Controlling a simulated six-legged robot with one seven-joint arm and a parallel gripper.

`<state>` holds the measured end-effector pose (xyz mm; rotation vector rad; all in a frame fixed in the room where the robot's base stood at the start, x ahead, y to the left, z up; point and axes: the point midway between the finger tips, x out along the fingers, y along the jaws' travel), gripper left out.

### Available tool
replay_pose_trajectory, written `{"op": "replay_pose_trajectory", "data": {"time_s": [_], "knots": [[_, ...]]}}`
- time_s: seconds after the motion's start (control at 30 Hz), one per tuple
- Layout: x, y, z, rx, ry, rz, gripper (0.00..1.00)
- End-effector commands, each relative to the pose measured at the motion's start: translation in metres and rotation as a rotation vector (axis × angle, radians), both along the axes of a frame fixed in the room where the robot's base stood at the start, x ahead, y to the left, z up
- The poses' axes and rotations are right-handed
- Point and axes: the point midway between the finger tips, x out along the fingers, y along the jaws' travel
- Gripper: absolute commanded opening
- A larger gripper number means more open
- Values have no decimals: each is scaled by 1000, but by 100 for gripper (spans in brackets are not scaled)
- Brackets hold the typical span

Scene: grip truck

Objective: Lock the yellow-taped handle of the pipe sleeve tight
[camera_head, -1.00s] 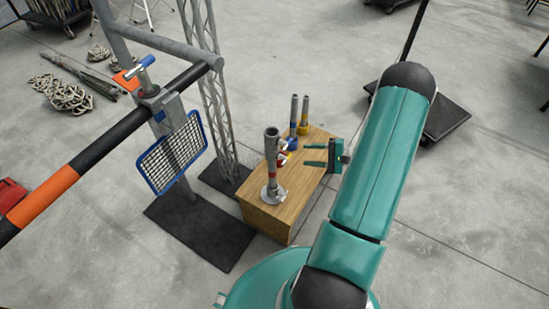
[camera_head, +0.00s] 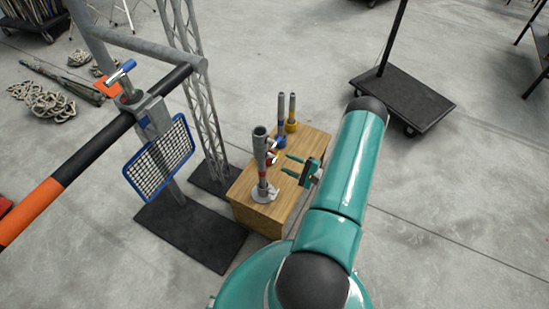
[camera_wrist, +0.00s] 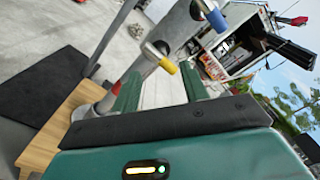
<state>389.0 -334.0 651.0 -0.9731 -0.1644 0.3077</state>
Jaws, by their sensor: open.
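A grey upright pipe with a sleeve (camera_head: 261,158) stands on a round base on a wooden box (camera_head: 245,199). The wrist view shows the pipe (camera_wrist: 142,66) tilted, with several short levers. The yellow-taped handle (camera_wrist: 167,66) lies between my finger lines in the picture, beyond the tips. I see no contact with the handle.
A blue-framed mesh panel (camera_head: 158,160) and a black-and-orange bar (camera_head: 85,152) are to the left. A black cart (camera_head: 405,97) is at back right. Floor right of the box is clear.

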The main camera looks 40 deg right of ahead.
Motion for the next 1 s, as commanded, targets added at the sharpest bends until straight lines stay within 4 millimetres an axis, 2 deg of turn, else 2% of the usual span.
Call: {"op": "replay_pose_trajectory", "data": {"time_s": [0.1,0.3,0.47,0.7,0.77,0.93,1.0], "knots": [[25,9,0,-1,-1,4,45],[54,20,0,-1,-1,6,45],[64,23,0,0,0,4,45],[64,23,0,0,0,4,45],[64,23,0,0,0,4,35],[64,23,0,0,0,4,1],[64,23,0,0,0,4,0]]}}
